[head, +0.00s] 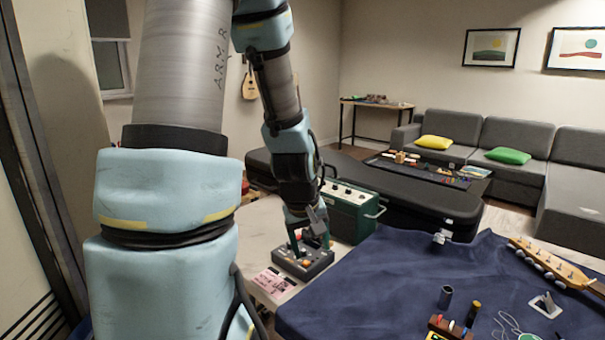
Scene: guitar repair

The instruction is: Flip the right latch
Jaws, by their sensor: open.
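A long black case (415,190) lies closed behind the worktable. A small pale metal latch (440,237) shows at its front edge on the right, close to the blue cloth. Whether this latch is up or down is too small to tell. My gripper (304,252) points down at a dark control box (318,268) with orange and light knobs, left of the latch and well apart from it. The gripper is open; its fingertips are small and partly merge with the box, so contact cannot be told.
A green amplifier box (350,212) stands just right of my gripper, in front of the case. A blue cloth (370,280) carries a guitar neck (550,262), a small dark cylinder (445,297) and tools. A pink note (273,282) lies left. My arm hides much of the left side.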

